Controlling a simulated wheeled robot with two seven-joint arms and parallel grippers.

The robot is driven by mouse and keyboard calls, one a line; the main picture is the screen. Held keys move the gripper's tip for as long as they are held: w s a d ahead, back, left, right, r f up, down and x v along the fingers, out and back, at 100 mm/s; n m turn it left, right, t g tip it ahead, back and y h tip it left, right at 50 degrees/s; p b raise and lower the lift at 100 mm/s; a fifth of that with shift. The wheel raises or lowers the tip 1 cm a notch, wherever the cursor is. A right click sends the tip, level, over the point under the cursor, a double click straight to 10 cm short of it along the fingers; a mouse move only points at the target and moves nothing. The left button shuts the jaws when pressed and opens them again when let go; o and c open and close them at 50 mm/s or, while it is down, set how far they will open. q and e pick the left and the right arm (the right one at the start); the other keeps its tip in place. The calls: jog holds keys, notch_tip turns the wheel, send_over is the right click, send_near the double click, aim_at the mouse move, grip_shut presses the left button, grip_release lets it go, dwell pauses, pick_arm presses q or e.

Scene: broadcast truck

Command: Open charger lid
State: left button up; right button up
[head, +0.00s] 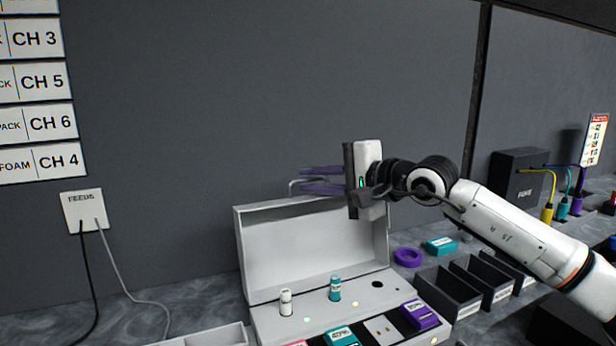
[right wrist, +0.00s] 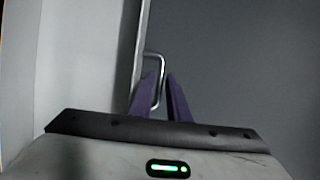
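The grey charger box (head: 268,318) stands on the counter against the wall. Its lid (head: 310,248) is raised, standing up at the back with its pale inside facing me. The lid's thin metal handle (head: 293,184) shows at its top edge. My right gripper (head: 304,179) is at the lid's top, its two purple fingers apart and pointing left. In the right wrist view the lid (right wrist: 75,60) fills the left side, and the bent handle (right wrist: 155,56) reaches down between the open fingers (right wrist: 161,80). My left gripper is not in view.
A white bottle-like item (head: 286,303) and a teal one (head: 335,289) stand in the charger. The wall is close behind the lid.

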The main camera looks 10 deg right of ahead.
jog(key=shift+x, duration=0.8)
grip_shut()
dwell(0.9)
